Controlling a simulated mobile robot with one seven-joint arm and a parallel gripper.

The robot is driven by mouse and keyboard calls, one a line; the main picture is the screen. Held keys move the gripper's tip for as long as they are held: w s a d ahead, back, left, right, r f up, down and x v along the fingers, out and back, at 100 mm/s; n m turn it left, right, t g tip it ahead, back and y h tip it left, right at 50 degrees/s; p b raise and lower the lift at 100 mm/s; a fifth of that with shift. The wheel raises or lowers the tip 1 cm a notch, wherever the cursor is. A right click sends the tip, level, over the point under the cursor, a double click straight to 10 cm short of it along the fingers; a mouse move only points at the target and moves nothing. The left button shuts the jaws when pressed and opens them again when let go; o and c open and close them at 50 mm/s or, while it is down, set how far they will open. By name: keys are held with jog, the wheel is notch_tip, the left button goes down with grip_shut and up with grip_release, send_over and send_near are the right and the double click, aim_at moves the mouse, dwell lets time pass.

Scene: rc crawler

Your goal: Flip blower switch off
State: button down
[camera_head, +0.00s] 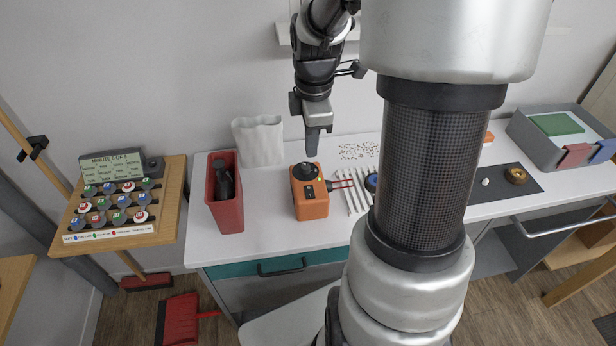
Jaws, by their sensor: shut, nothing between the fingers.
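An orange blower (311,205) stands on the white table, with a dark round opening on top and a small green light on its upper part. A dark switch panel (309,191) shows on its front face, but the position of the switch is too small to tell. My gripper (312,152) is shut and empty, pointing down. In the picture it is just above the blower's top, near its right side; I cannot tell whether it touches.
A red bin (226,205) holding a dark object stands left of the blower, with a white bag (259,142) behind. A grey tray (541,143) stands at the far right.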

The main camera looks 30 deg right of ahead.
aim_at(311, 194)
jog(key=f, duration=0.4)
jog(key=w+f, duration=0.1)
jog(key=f, duration=0.8)
jog(key=shift+w+d+f, duration=0.2)
jog(key=shift+w+d, duration=0.05)
jog(key=shift+w, duration=0.05)
jog(key=shift+f, duration=0.1)
jog(key=shift+w+f+b, duration=0.1)
jog(key=shift+f+b, duration=0.15)
jog(key=shift+b, duration=0.05)
jog(key=shift+s, duration=0.25)
jog(key=shift+s+a, duration=0.25)
jog(key=shift+s, duration=0.45)
